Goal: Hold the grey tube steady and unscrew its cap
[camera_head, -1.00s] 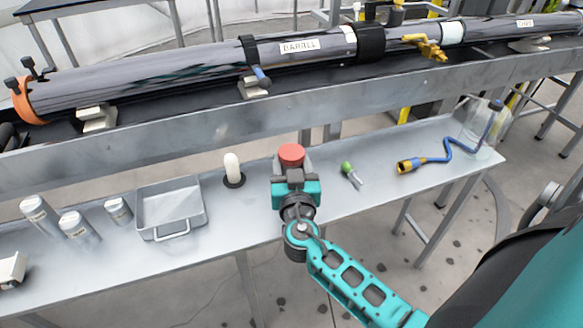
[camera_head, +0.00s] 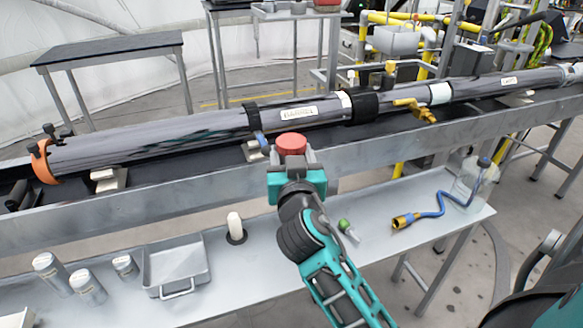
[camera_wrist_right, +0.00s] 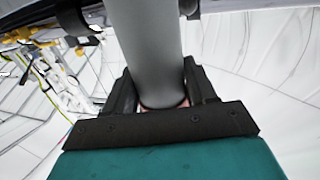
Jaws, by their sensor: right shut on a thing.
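My right gripper (camera_head: 292,160) is raised in front of the long barrel and is shut on a grey tube with a red cap (camera_head: 291,143). In the head view the red cap faces up above the fingers, and the tube's body is hidden. In the right wrist view the smooth grey tube (camera_wrist_right: 147,45) runs away from between the two dark fingers. A reddish rim shows at its near end, by the gripper's palm. I cannot tell how tightly the cap sits. My left gripper is not in view.
A long dark barrel (camera_head: 180,135) lies across the upper bench. On the lower shelf are several silver canisters (camera_head: 88,288), a metal tray (camera_head: 176,266), a white rounded peg (camera_head: 235,225), a green-tipped piece (camera_head: 345,227) and a blue hose with a brass end (camera_head: 440,207).

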